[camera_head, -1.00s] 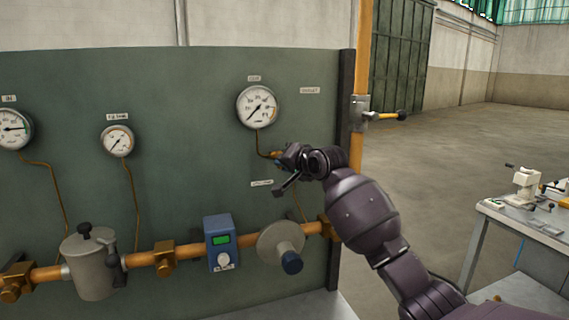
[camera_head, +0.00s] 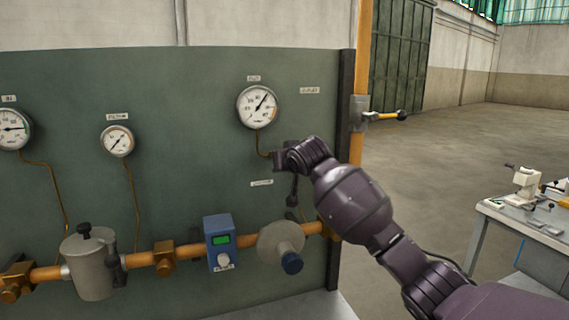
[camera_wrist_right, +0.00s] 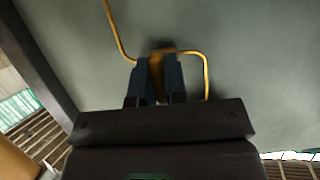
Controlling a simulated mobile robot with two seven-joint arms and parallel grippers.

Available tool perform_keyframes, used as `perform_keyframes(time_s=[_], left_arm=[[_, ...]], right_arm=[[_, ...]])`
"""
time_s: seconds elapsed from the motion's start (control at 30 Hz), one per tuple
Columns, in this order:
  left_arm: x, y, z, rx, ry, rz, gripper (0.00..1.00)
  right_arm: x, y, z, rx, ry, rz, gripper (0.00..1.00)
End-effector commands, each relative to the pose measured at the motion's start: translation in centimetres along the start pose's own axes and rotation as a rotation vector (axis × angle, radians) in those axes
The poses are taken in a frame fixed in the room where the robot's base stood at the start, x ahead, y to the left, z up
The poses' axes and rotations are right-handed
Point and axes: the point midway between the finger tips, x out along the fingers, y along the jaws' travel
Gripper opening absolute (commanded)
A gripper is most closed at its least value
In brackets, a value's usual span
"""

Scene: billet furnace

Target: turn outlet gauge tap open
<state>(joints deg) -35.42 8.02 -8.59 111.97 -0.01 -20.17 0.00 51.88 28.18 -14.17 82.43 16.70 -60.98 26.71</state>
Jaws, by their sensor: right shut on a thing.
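The outlet gauge (camera_head: 258,106) is a round white dial high on the green panel in the head view. Its needle points to the upper right. A thin copper pipe (camera_head: 259,143) runs down from it to the tap, which my right gripper (camera_head: 279,160) covers in the head view. In the right wrist view my right gripper (camera_wrist_right: 159,80) has its two dark fingers shut on the brass-coloured tap (camera_wrist_right: 156,76), between two runs of thin pipe. The fingers hide most of the tap. My left gripper is not in view.
Below, a thick orange pipe (camera_head: 137,260) carries a grey canister (camera_head: 92,265), a blue meter box (camera_head: 220,242) and a grey round regulator (camera_head: 280,243). A yellow-handled valve (camera_head: 386,116) sits on the upright pipe at right. A workbench (camera_head: 525,222) stands further right.

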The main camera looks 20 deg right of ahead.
Motion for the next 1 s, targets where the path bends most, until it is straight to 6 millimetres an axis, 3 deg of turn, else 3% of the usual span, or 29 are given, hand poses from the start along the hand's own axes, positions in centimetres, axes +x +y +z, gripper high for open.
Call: perform_keyframes(time_s=[0.67, 0.7, 0.83, 1.0], left_arm=[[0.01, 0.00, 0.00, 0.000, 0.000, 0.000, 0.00], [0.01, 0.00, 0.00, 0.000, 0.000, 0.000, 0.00], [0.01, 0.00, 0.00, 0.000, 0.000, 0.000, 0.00], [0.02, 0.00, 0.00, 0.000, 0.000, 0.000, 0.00]], right_arm=[[-0.01, 0.03, -0.02, -0.056, 0.000, 0.024, 0.00], [-0.01, 0.03, -0.02, -0.056, 0.000, 0.024, 0.17], [-0.01, 0.03, -0.02, -0.055, 0.000, 0.023, 0.37], [-0.01, 0.01, -0.01, -0.054, 0.000, 0.023, 0.38]])
